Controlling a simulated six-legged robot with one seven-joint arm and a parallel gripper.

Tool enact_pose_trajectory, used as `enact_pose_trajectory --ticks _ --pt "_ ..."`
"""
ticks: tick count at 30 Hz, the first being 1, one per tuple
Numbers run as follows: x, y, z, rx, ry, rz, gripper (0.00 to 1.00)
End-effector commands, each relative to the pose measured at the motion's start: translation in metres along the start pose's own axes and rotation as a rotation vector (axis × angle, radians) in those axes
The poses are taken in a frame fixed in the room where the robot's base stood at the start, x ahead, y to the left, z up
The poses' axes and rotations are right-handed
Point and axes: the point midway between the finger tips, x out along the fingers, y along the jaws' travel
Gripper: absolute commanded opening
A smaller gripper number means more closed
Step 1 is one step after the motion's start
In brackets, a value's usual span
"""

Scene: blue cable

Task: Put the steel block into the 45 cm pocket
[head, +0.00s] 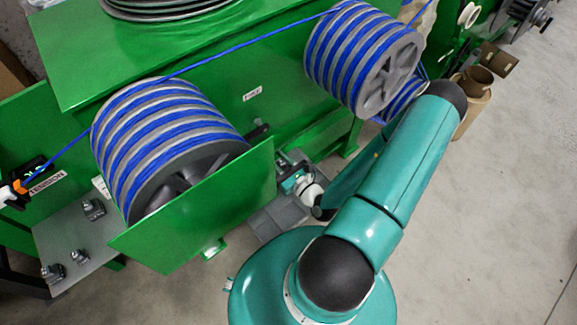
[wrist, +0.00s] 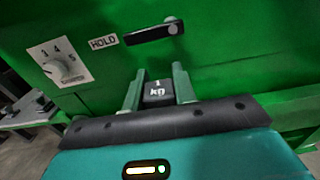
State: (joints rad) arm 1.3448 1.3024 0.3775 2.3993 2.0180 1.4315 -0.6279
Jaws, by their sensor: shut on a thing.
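In the wrist view my gripper (wrist: 159,80) has its two green fingers closed on a dark block (wrist: 157,93) marked "1 kg", which I take to be the steel block. It is held between the fingers, in front of a green machine panel (wrist: 235,45). In the head view my gripper (head: 291,180) is small and partly hidden, low beside the green machine; the block cannot be made out there. I cannot identify the 45 cm pocket in either view.
A black lever (wrist: 150,34), a HOLD label (wrist: 103,43) and a numbered dial (wrist: 60,65) are on the panel. Blue cable wraps two large drums, left (head: 160,135) and right (head: 355,50). Grey trays (head: 262,222) lie below the machine.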

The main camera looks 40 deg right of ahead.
Motion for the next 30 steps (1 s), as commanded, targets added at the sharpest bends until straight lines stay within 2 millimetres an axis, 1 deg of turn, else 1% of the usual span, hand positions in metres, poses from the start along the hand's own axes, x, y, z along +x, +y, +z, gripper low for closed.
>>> enact_pose_trajectory --ticks 1,11,15,18,21,26,27,30 --pt "0.000 -0.012 -0.004 -0.005 -0.004 -0.006 0.00" --pt "0.007 -0.073 -0.033 -0.002 -0.003 -0.005 0.00" --pt "0.010 -0.091 -0.056 -0.002 -0.002 -0.004 0.00" --pt "0.011 -0.102 -0.070 -0.002 -0.002 -0.003 0.00" --pt "0.013 -0.109 -0.079 0.000 -0.003 -0.003 0.00" --pt "0.014 -0.116 -0.086 -0.001 -0.003 -0.002 0.00" --pt "0.014 -0.118 -0.090 -0.001 -0.003 -0.002 0.00" --pt "0.014 -0.118 -0.104 0.002 -0.003 -0.002 0.00"
